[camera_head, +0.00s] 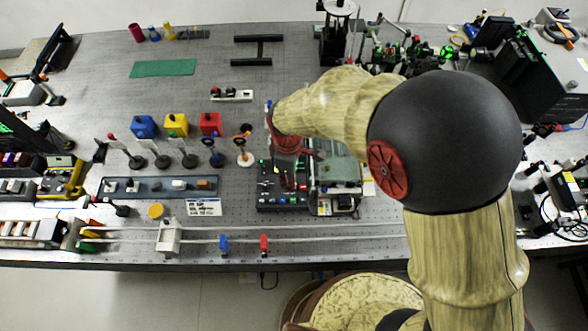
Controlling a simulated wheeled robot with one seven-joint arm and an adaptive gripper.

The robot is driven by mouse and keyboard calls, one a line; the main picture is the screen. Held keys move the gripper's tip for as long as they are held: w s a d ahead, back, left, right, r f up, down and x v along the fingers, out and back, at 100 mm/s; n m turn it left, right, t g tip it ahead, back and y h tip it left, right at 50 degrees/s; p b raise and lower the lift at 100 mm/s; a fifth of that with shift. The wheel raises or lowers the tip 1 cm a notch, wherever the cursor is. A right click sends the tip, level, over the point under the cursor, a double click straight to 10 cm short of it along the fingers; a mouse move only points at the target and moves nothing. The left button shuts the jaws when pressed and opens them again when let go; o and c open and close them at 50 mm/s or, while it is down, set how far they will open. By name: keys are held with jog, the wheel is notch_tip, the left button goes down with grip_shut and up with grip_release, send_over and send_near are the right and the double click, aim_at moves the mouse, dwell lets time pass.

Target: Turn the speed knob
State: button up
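A black control box (268,201) with small lights and controls stands near the front middle of the bench. My arm reaches in from the right, and its wrist hangs over this box. My gripper (293,180) points down at the box's upper part and covers some of its face. The fingers are small and dark against the box, so I cannot tell whether they are open or shut, or whether they touch a control. I cannot make out which control is the speed knob; it may be hidden by the gripper.
A grey-green instrument (343,172) stands right beside the box. Blue (144,126), yellow (176,124) and red (210,123) blocks sit to the left, behind stemmed optics. A rail (330,239) runs along the front. Bare bench (110,80) lies at the back left.

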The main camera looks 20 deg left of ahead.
jog(key=shift+w+a+r+n, duration=0.35)
jog(key=shift+w+r+n, duration=0.05)
jog(key=shift+w+n, duration=0.1)
jog(key=shift+s+a+n, duration=0.1)
jog(key=shift+n, duration=0.5)
jog(key=shift+f, duration=0.15)
notch_tip(320, 180, down, 8)
jog(key=shift+r, duration=0.25)
jog(key=shift+c, duration=1.2)
grip_shut()
